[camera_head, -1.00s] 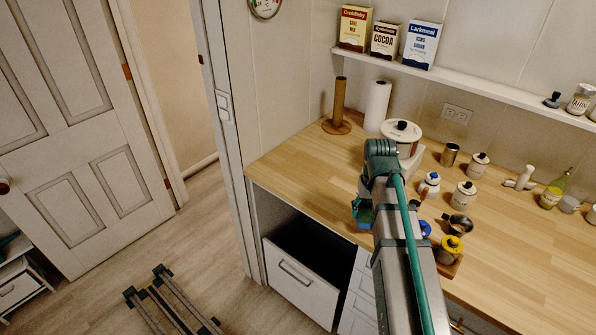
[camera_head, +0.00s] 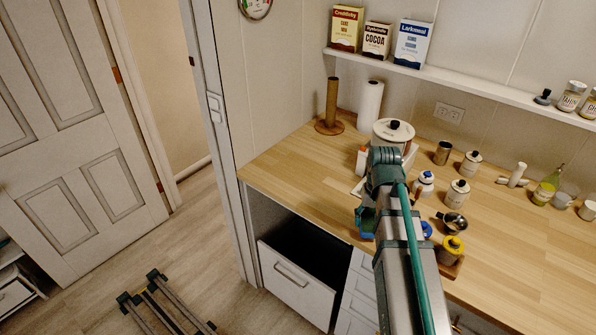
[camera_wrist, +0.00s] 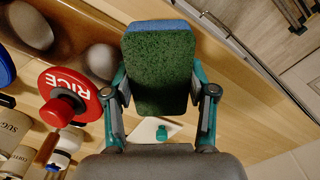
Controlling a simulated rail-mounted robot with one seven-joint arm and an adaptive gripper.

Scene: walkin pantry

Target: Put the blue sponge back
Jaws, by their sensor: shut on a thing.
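The blue sponge (camera_wrist: 161,66) has a green scrubbing face and a blue layer along its top edge. It is gripped between the two fingers of my gripper (camera_wrist: 160,98) in the wrist view. In the head view the sponge (camera_head: 366,224) shows as a small blue patch under my wrist. My gripper (camera_head: 368,212) is there above the front part of the wooden counter (camera_head: 290,165), partly hidden by my arm. I cannot tell the exact height of the sponge over the counter.
An open drawer (camera_head: 297,285) juts out below. The counter's left part is clear.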

